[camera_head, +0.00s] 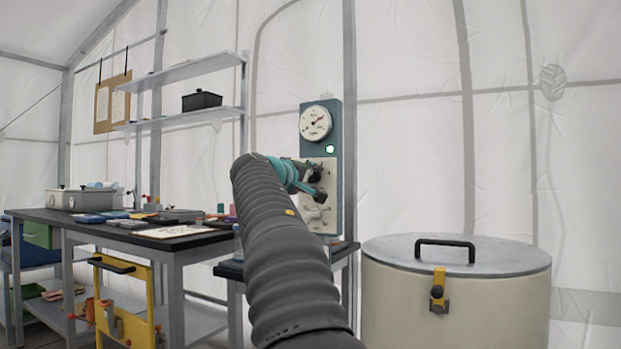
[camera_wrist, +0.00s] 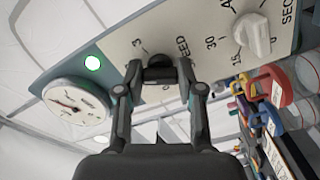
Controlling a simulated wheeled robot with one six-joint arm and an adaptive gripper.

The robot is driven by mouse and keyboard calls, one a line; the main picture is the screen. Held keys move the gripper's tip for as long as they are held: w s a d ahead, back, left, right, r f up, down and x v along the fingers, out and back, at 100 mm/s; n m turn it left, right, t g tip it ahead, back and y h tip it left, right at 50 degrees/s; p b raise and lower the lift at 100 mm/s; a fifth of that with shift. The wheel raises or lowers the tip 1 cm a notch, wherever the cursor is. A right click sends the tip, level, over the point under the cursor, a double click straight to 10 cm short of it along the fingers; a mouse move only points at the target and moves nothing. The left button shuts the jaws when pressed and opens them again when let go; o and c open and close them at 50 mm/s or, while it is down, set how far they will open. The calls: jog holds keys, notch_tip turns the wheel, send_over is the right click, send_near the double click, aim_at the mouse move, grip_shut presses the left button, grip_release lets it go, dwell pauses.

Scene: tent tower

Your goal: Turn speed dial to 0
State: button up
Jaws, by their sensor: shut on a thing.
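The speed dial (camera_wrist: 158,60) is a dark knob on the pale face of the control panel (camera_wrist: 112,45). Part of the lettering "EED" and a "3" show beside it in the wrist view. My gripper (camera_wrist: 158,74) is shut on the dial, one finger on each side. The fingers hide its pointer and some of its scale, so its setting cannot be read. In the head view my gripper (camera_head: 315,180) is at the wall panel (camera_head: 335,172), and the dial is mostly hidden behind it.
A white seconds knob (camera_wrist: 252,34) sits beside the speed dial; it shows below my gripper in the head view (camera_head: 317,213). A round gauge (camera_head: 315,123) and a lit green lamp (camera_head: 330,149) are above. A lidded drum (camera_head: 455,290) stands right; a cluttered bench (camera_head: 120,228) left.

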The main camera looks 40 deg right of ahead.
jog(key=n+p, duration=0.2)
jog(key=n, duration=0.1)
jog(key=n+p, duration=0.1)
jog(key=shift+r+n, duration=0.25)
jog(key=shift+n, duration=0.05)
jog(key=n+p, duration=0.5)
jog(key=n, duration=0.1)
jog(key=n+p, duration=0.3)
jog(key=n, duration=0.1)
jog(key=shift+n, duration=0.4)
jog(key=shift+f+n+p, duration=0.2)
jog(key=shift+n+p, duration=0.25)
jog(key=shift+n, duration=1.75)
jog(key=o, duration=1.2)
jog(key=shift+c, duration=0.2)
jog(key=shift+a, duration=0.1)
